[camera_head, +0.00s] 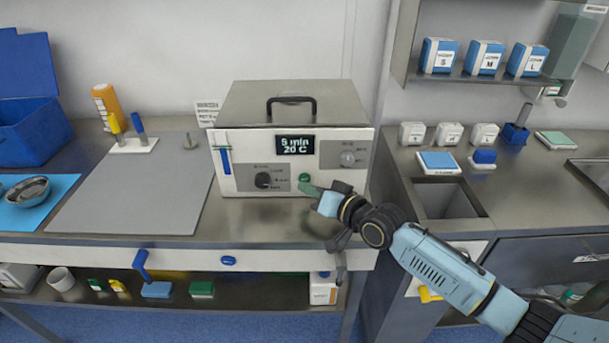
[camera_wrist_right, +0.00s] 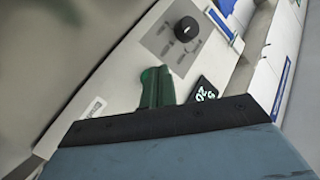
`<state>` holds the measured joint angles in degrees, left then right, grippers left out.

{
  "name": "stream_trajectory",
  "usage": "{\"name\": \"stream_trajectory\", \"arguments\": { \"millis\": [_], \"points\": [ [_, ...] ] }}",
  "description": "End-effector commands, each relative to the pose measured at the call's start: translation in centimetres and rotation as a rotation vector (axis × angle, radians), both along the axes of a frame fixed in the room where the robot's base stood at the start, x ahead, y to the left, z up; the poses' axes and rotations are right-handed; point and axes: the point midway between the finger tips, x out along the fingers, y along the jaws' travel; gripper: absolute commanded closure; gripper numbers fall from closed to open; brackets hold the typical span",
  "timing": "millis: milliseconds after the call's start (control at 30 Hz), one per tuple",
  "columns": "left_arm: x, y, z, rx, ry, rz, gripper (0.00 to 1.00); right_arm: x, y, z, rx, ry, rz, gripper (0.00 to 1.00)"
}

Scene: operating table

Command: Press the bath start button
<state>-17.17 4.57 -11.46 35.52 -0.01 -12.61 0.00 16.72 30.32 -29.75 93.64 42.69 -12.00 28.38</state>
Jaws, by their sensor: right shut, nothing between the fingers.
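The bath (camera_head: 295,100) is a white-fronted box with a grey metal lid and black handle, standing on the bench. Its display (camera_head: 295,144) shows minutes and 20 C. A small green button (camera_head: 304,177) shows low on the front, below the display. My right gripper (camera_head: 309,188) is shut and empty, its green fingertips at the button; I cannot tell whether they touch it. My left gripper is not in view.
The bath front also has a black knob (camera_head: 263,180) at left, a grey knob (camera_head: 347,158) at right and a blue latch (camera_head: 225,160). A grey mat (camera_head: 140,190) lies left. A recessed basin (camera_head: 447,203) is in the right counter.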

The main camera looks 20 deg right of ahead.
Motion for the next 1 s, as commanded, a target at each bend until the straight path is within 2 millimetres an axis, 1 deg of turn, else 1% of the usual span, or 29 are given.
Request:
{"name": "stream_trajectory", "arguments": {
  "millis": [33, 367, 600, 800, 1000],
  "points": [
    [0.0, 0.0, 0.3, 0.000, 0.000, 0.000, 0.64, -0.1, 0.1, 0.2, 0.001, 0.000, -0.001, 1.00],
    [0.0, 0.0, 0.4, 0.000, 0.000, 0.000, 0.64, -0.4, 0.1, 0.0, 0.001, 0.001, 0.000, 1.00],
    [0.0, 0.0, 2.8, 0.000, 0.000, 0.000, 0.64, -2.5, 0.8, 0.4, 0.003, 0.003, 0.001, 1.00],
    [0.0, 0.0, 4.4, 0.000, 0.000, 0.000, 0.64, -4.3, 1.3, 0.2, 0.002, 0.003, 0.001, 1.00],
    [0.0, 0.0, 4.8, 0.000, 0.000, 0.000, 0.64, -5.0, 1.5, 0.1, 0.000, 0.000, 0.001, 1.00]
  ]
}}
